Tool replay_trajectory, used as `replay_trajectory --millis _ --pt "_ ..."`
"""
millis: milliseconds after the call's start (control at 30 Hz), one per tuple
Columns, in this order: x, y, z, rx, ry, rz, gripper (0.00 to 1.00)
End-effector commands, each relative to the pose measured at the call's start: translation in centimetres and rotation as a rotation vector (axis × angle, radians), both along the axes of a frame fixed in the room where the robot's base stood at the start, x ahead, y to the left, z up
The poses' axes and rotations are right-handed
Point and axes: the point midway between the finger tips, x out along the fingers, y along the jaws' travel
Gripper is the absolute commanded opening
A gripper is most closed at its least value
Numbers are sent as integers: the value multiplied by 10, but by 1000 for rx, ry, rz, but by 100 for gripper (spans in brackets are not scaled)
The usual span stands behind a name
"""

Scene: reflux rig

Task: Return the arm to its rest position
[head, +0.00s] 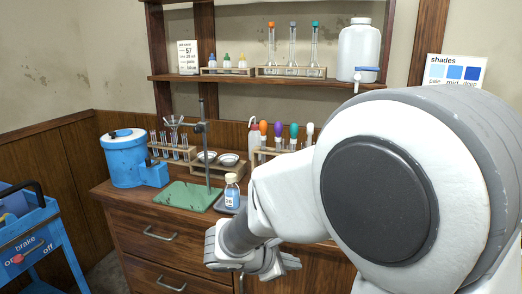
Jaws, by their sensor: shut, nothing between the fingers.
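My arm fills the right side of the head view, with a large white and grey joint close to the camera. Its far end reaches down and left, in front of the wooden counter's drawers. My gripper (284,264) is low in front of the counter, shut and empty, and partly hidden by my arm. It touches no object that I can see.
A small labelled bottle (231,193) stands on the counter just above my wrist. A green mat (188,196) with a metal stand (203,150), a blue container (123,160) and racks of tubes are behind. A blue cart (38,236) stands at left. Shelves (240,77) hang above.

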Motion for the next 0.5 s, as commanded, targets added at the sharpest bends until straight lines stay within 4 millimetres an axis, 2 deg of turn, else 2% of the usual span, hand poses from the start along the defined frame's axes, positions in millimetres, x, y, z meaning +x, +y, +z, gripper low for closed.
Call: replay_trajectory --millis 33,200,367,500 --pt "-10 -16 13 62 -26 -86 0" --pt "-51 -55 40 278 -101 -369 0" --pt "-91 -78 58 494 -180 -620 0" --pt "-125 -86 72 695 -256 -825 0"
